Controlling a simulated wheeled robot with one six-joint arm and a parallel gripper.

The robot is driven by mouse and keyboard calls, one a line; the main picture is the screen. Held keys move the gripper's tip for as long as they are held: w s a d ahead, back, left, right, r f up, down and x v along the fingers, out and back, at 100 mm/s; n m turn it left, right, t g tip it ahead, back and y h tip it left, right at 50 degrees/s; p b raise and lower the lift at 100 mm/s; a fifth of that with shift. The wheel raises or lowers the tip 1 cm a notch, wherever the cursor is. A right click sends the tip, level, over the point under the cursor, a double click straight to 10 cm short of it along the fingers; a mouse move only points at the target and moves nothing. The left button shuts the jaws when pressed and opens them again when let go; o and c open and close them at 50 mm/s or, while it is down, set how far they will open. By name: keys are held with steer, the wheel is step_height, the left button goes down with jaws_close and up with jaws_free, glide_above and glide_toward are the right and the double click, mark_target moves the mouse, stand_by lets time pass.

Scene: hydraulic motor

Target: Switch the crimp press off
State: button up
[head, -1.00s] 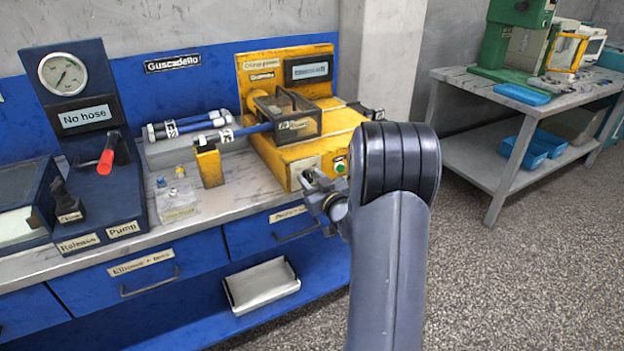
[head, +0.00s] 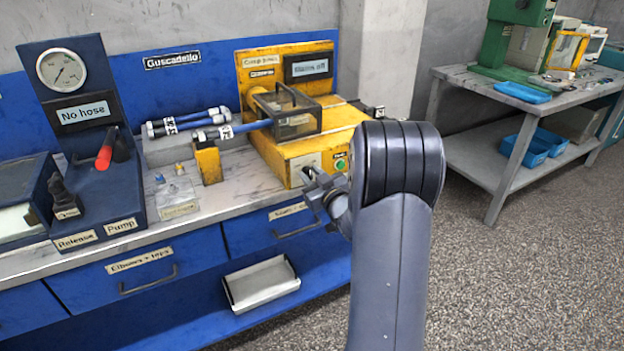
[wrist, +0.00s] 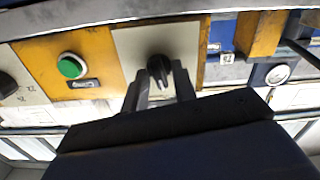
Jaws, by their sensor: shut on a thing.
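The yellow crimp press (head: 335,136) stands at the right end of the bench. Its small display (head: 308,68) appears to read "Mains off". In the wrist view a black rotary switch (wrist: 158,66) sits on a pale plate on the press's front. My gripper (wrist: 160,84) is shut on this switch, one finger on each side. In the head view my gripper (head: 313,184) is at the press's lower front, partly hidden by my own arm. A green button (wrist: 71,66) is left of the switch in the wrist view and also shows in the head view (head: 341,164).
A hose (head: 226,131) runs from a yellow stand (head: 208,164) into the press's clear guard (head: 288,110). A pump unit with gauge (head: 62,69) stands at left. Another black knob (wrist: 6,86) is at the wrist view's left edge. A grey table (head: 480,88) stands behind right.

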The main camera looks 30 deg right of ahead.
steer(key=n+b, duration=0.1)
steer(key=b, duration=0.1)
steer(key=n+b, duration=0.2)
steer(key=b, duration=0.1)
steer(key=shift+f+n, duration=0.25)
steer(key=shift+n, duration=0.05)
steer(key=n+b, duration=0.3)
steer(key=shift+a+r, duration=0.1)
steer(key=shift+r, duration=0.05)
steer(key=o, duration=0.7)
steer(key=shift+c, duration=0.2)
steer(key=shift+s, duration=0.1)
steer(key=s, duration=1)
steer(key=shift+s+d+p, duration=0.2)
steer(key=shift+s+p, duration=0.1)
steer(key=shift+p, duration=0.1)
